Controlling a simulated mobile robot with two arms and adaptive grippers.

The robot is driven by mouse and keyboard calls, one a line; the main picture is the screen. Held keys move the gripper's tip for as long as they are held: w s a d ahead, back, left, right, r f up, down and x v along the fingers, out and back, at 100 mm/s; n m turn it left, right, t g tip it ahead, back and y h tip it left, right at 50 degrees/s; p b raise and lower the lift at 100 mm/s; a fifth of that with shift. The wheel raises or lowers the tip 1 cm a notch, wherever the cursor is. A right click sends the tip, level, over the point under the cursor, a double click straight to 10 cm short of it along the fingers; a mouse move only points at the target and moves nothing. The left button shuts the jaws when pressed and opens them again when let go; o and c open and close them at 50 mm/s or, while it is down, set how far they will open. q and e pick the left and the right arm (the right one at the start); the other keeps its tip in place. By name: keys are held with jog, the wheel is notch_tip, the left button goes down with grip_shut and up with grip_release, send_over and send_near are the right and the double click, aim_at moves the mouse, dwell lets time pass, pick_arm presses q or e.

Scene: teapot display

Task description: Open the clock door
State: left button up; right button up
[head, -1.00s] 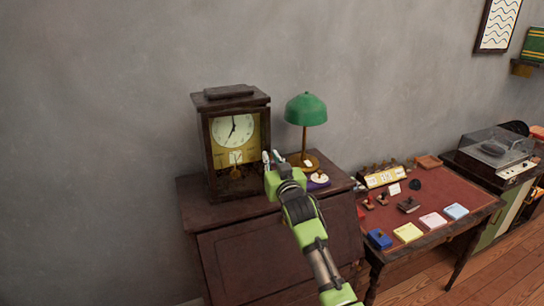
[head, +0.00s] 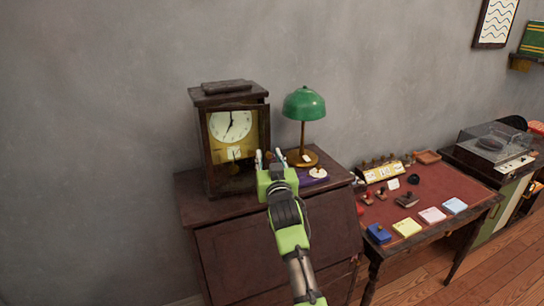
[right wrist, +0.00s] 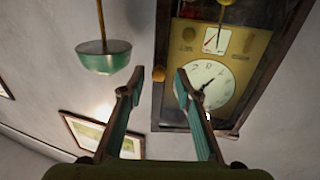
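The clock (head: 211,155) is a dark wooden case with a white dial and yellow face, standing upright on a dark cabinet. It also shows, upside down, in the right wrist view (right wrist: 238,52). Its door looks shut. A small round orange knob (right wrist: 158,73) sits on the edge of its frame, between and beyond my fingers in that view. My right gripper (head: 268,156) is open and empty in front of the clock's lower right side; its two fingers also show in the right wrist view (right wrist: 160,82). I cannot see contact with the knob. My left gripper is out of view.
A green lamp (head: 304,103) stands close to the right of the clock, near my right gripper, and hangs inverted in the wrist view (right wrist: 104,60). A purple item (head: 313,177) lies by its base. A red-topped desk (head: 440,186) with several small objects stands further right.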

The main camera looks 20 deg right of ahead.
aim_at(267, 119)
notch_tip(267, 119, up, 10)
jog(key=shift+s+r, duration=0.1)
jog(key=shift+s, duration=0.05)
dwell(0.6)
